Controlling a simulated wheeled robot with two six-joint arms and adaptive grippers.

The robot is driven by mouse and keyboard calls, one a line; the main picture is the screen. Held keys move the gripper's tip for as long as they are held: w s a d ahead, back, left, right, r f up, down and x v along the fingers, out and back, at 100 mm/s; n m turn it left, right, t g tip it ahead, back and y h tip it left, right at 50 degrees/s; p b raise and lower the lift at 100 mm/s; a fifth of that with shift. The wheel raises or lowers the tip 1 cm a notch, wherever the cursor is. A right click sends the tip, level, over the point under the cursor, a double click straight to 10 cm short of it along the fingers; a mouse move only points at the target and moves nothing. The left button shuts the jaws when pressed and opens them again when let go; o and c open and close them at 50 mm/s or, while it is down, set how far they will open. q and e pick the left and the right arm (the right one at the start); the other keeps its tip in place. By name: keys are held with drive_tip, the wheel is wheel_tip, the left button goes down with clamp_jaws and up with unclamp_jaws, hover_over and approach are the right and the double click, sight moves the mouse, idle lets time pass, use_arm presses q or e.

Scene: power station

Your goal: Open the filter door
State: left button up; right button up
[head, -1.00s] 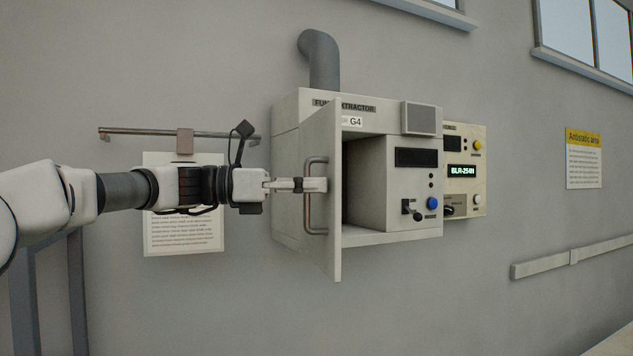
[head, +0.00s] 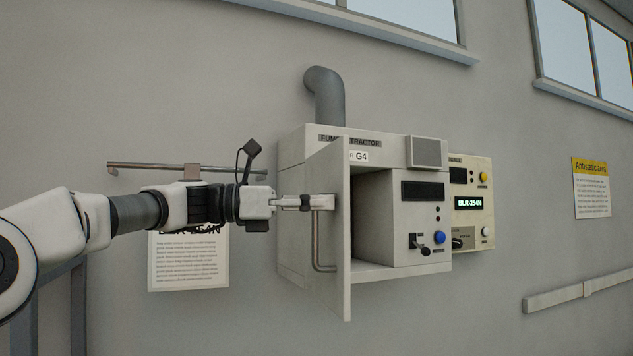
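The filter door (head: 335,240) is a pale panel on the fume extractor (head: 290,225). It stands swung out toward me, with the open compartment (head: 372,225) showing on its right. A bar-shaped metal handle (head: 318,250) is on its outer, left-facing side. My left gripper (head: 325,202) comes in from the left, with its fingers at the top end of the handle and covering that part. I see the fingers edge-on, so I cannot tell whether they are closed around the bar. My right gripper is not in view.
A grey pipe (head: 325,95) rises from the extractor. A beige unit (head: 472,205) with a lit display is beside it on the right. A wall rail (head: 140,167) and a notice (head: 188,263) are behind my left arm. The space left of the door is clear below my arm.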

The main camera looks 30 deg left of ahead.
sight(336, 159)
use_arm(q)
wheel_tip(336, 159, up, 7)
drive_tip(key=shift+r, duration=0.2)
drive_tip(key=shift+s, duration=0.1)
idle(0.4)
